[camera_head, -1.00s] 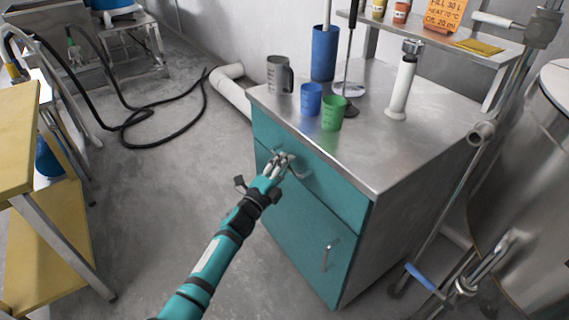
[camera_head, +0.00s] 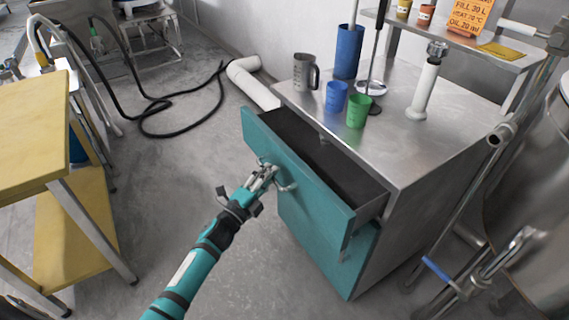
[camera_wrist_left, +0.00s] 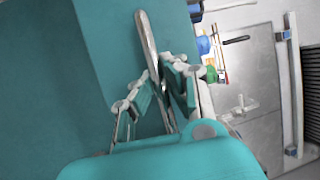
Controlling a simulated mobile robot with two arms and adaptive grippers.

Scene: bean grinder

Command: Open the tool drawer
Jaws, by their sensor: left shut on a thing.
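The tool drawer (camera_head: 300,172) is the teal-fronted top drawer of the steel cabinet. It stands well out from the cabinet, and its dark inside shows and looks empty. My left gripper (camera_head: 268,176) is at the drawer front, shut on the metal bar handle (camera_head: 288,187). In the left wrist view the handle (camera_wrist_left: 146,45) runs between the fingers of the left gripper (camera_wrist_left: 160,95), against the teal front. My right gripper is not in view.
On the cabinet top (camera_head: 400,150) stand a grey jug (camera_head: 304,72), a blue cup (camera_head: 336,97), a green cup (camera_head: 357,110) and a tall blue container (camera_head: 348,52). A yellow-topped table (camera_head: 30,130) is at left. Open floor lies between it and the cabinet.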

